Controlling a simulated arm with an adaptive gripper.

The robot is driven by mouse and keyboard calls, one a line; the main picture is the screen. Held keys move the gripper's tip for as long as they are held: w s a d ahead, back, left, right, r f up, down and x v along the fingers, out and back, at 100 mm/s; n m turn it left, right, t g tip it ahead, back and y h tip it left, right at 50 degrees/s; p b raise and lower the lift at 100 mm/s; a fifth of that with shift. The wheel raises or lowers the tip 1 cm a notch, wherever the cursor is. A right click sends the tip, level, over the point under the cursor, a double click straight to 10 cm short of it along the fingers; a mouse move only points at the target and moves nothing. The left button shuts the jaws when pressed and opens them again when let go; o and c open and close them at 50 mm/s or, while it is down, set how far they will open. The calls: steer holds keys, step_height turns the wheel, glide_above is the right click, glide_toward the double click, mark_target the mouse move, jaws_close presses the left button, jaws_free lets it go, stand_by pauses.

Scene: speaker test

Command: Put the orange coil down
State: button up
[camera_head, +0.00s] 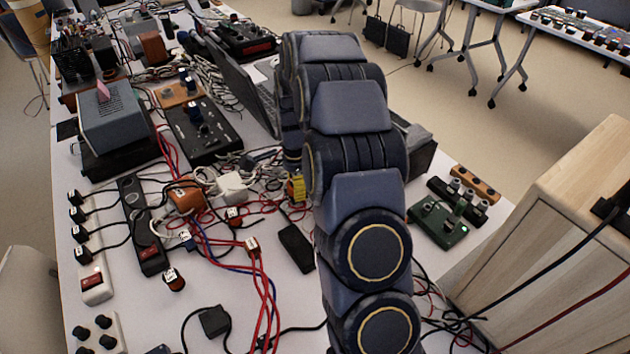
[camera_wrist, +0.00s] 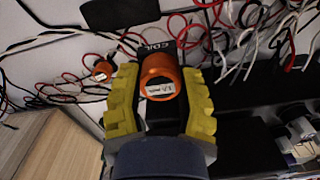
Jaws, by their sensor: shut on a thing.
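In the wrist view, my gripper (camera_wrist: 160,82) has yellow fingers closed on either side of an orange coil (camera_wrist: 160,72). The coil has a white label and a black base marked with white letters. The black base shows between the fingers. In the head view, only a yellow part of my gripper (camera_head: 297,187) shows, left of my arm and above the white table (camera_head: 330,285). The held coil cannot be made out there. I cannot tell whether the coil touches the table.
Red, black and white cables cover much of the table. A black box (camera_head: 297,247) lies near my gripper. A laptop (camera_head: 245,90) is behind, a green device (camera_head: 440,220) and wooden cabinet (camera_head: 560,230) at right.

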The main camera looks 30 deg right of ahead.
steer(key=w+d+f, duration=0.1)
steer(key=w+f, duration=0.2)
steer(key=w, duration=0.1)
steer(key=w+d+f, duration=0.2)
steer(key=w, duration=0.1)
steer(key=w+d+f, duration=0.1)
steer(key=w+f, duration=0.2)
steer(key=w, duration=0.1)
steer(key=shift+w+d+f, duration=0.2)
steer(key=shift+w+f, duration=0.15)
steer(key=shift+w+d+f, duration=0.15)
steer(key=shift+w+f, duration=0.2)
steer(key=shift+f, duration=1.65)
steer(key=o, duration=1)
steer(key=shift+f, duration=0.15)
